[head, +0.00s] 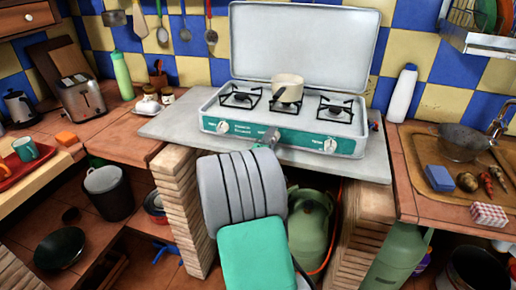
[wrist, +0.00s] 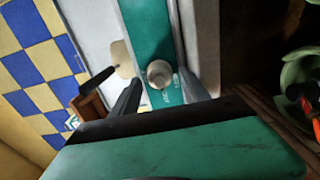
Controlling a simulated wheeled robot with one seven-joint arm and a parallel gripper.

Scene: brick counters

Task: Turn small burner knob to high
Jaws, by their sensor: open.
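The stove (head: 281,130) has a green front panel and an open white lid. Its left knob (head: 222,127) and right knob (head: 331,145) show in the head view. My gripper (head: 268,138) is at the middle of the panel, where my arm hides part of it. In the wrist view a round pale knob (wrist: 160,74) lies between the fingertips of my gripper (wrist: 162,84), which is open. I cannot tell whether either finger touches it. The lettering beside it is too small to read.
A cream pot (head: 287,88) stands on the middle burner; its dark handle points forward. A white bottle (head: 401,94) stands right of the stove. A toaster (head: 83,101) is on the left counter. A green gas bottle (head: 309,222) stands below.

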